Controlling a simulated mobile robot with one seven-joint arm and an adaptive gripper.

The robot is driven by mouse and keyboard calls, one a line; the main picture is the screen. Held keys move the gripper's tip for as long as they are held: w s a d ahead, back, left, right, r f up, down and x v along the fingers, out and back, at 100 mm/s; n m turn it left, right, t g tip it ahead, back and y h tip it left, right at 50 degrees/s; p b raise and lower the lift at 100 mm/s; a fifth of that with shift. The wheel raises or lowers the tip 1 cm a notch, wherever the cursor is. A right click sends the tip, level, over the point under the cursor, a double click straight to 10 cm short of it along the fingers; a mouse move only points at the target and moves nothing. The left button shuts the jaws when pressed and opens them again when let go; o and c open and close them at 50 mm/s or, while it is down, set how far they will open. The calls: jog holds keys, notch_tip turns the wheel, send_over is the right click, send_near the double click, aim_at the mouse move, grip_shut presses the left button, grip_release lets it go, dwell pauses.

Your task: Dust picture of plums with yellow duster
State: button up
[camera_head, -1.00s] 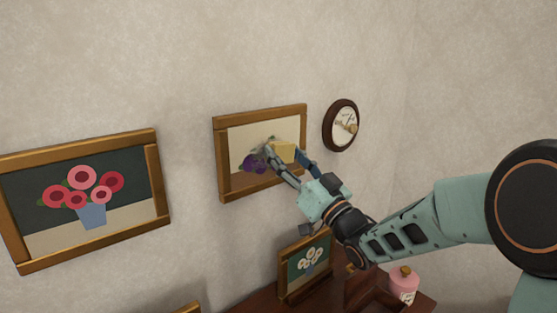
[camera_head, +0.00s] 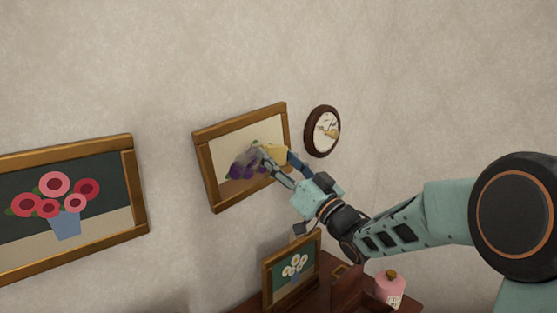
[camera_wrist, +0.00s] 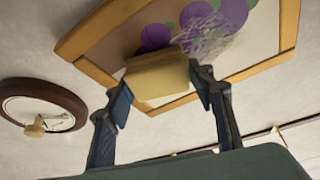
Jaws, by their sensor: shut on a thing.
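The picture of plums (camera_head: 203,172) hangs on the wall in a wooden frame, tilted, with its right side higher. Its purple plums show left of my gripper, with a greyish patch over part of them. The wrist view shows the picture (camera_wrist: 95,30) above, with a pale streaky dust patch (camera_wrist: 207,40) over the plums. My gripper (camera_head: 270,155) is shut on the yellow duster (camera_head: 278,152), in front of the picture's right half. In the wrist view the yellow duster (camera_wrist: 157,77) sits between the fingers and overlaps the frame's edge; I cannot tell whether it touches the picture.
A round dark-framed wall piece (camera_head: 323,131) hangs close on the right. A red flower picture (camera_head: 66,266) hangs at the left. Below stand a small framed white-flower picture (camera_head: 290,268) and a pink bottle (camera_head: 390,288) on a dark wooden surface (camera_head: 335,300).

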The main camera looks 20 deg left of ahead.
aim_at(254, 150)
jog(key=shift+s+a+b, duration=0.9)
jog(key=shift+s+b, duration=0.05)
jog(key=shift+s, duration=0.75)
jog(key=shift+s+a+b, duration=0.9)
jog(key=shift+s+b, duration=0.1)
jog(key=shift+s, duration=0.75)
jog(key=shift+s+a+b, duration=0.9)
jog(key=shift+s+b, duration=0.05)
jog(key=shift+s, duration=0.75)
jog(key=shift+r, duration=0.3)
jog(key=shift+w+d, duration=0.95)
jog(key=shift+w, duration=0.85)
jog(key=shift+w+d, duration=0.95)
jog(key=shift+w, duration=0.9)
jog(key=shift+w+d, duration=0.95)
jog(key=shift+w, duration=0.85)
jog(key=shift+f, duration=0.1)
jog(key=shift+s+a, duration=0.1)
